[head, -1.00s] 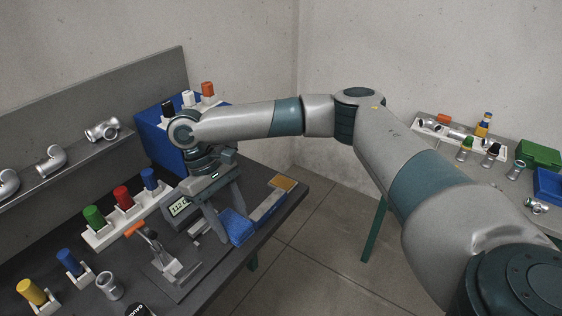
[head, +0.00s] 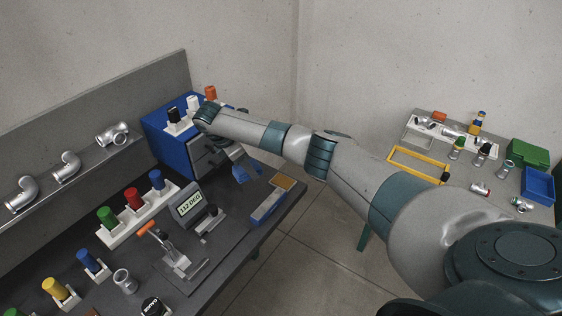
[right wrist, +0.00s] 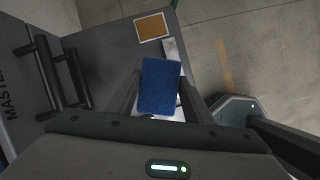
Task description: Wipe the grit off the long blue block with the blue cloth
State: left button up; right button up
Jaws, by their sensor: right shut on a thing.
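The long blue block (head: 266,207) lies near the right edge of the dark bench in the head view, its side blue and its top greyish. Grit on the block is too small to tell. My left gripper is not in view.
A blue cabinet (head: 165,143) stands close behind my right gripper. A tan pad (head: 283,182) lies by the block's far end. A digital gauge (head: 189,203), a toggle clamp (head: 172,250) and coloured plugs in a white rack (head: 116,235) stand left of the block.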

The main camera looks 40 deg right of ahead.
jog(key=s+d+f+n+t+p, duration=0.1)
jog(key=d+f+n, duration=0.1)
jog(key=d, duration=0.3)
jog(key=s+d+f+n+p, duration=0.1)
jog(key=d+f+n+p, duration=0.1)
jog(key=d, duration=0.4)
jog(key=shift+s+d+f+n+t, duration=0.25)
jog(key=shift+d+f+n+t, duration=0.05)
jog(key=shift+f+n+t, duration=0.1)
jog(key=shift+f, duration=0.1)
